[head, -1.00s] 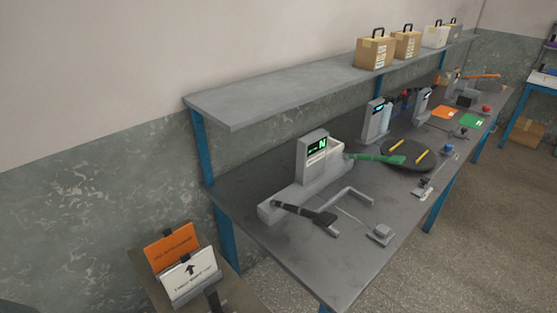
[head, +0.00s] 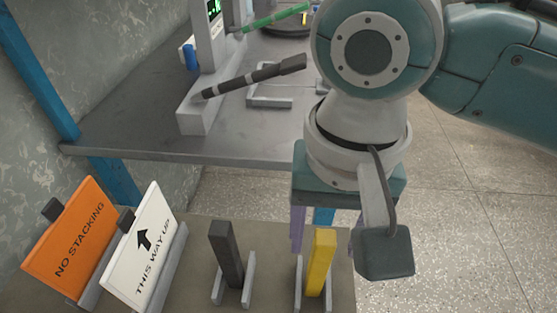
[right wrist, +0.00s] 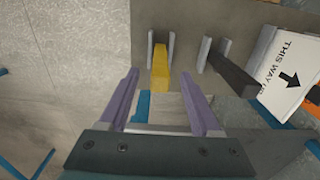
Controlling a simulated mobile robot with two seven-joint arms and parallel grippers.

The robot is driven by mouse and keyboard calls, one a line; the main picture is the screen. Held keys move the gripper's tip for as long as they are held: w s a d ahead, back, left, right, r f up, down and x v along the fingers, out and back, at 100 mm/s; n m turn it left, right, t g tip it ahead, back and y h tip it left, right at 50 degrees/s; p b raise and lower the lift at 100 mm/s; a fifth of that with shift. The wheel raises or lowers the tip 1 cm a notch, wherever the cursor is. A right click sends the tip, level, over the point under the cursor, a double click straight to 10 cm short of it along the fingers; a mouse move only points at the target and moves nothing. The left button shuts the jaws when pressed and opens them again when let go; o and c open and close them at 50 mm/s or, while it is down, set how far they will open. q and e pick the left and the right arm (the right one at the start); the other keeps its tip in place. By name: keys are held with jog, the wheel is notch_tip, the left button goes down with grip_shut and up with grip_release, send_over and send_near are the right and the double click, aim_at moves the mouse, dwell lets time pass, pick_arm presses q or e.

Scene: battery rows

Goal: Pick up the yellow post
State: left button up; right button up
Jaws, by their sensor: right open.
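The yellow post (head: 321,262) stands upright between two grey holder walls on the small stand at the lower middle of the head view. In the right wrist view the yellow post (right wrist: 160,72) shows ahead, lined up between the fingertips. My right gripper (head: 325,235) points down beside the post's top, with its purple fingers partly hidden by my wrist parts. In the right wrist view my right gripper (right wrist: 160,78) is open and empty, with clear gaps to the post on both sides. My left gripper is in neither view.
A dark post (head: 226,255) stands in a similar holder left of the yellow one. An orange "NO STACKING" sign (head: 66,248) and a white "THIS WAY UP" sign (head: 145,248) stand further left. The workbench (head: 135,140) edge lies behind the stand (head: 205,230).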

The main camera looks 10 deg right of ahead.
aim_at(319, 262)
notch_tip(319, 262, down, 2)
jog(key=shift+d+f, duration=0.1)
jog(key=f, duration=0.1)
jog(key=f+b, duration=0.1)
jog(key=f, duration=0.1)
jog(key=f+b, duration=0.1)
jog(key=shift+w+f, duration=0.3)
jog(key=shift+f, duration=0.35)
jog(key=c, duration=0.3)
grip_shut()
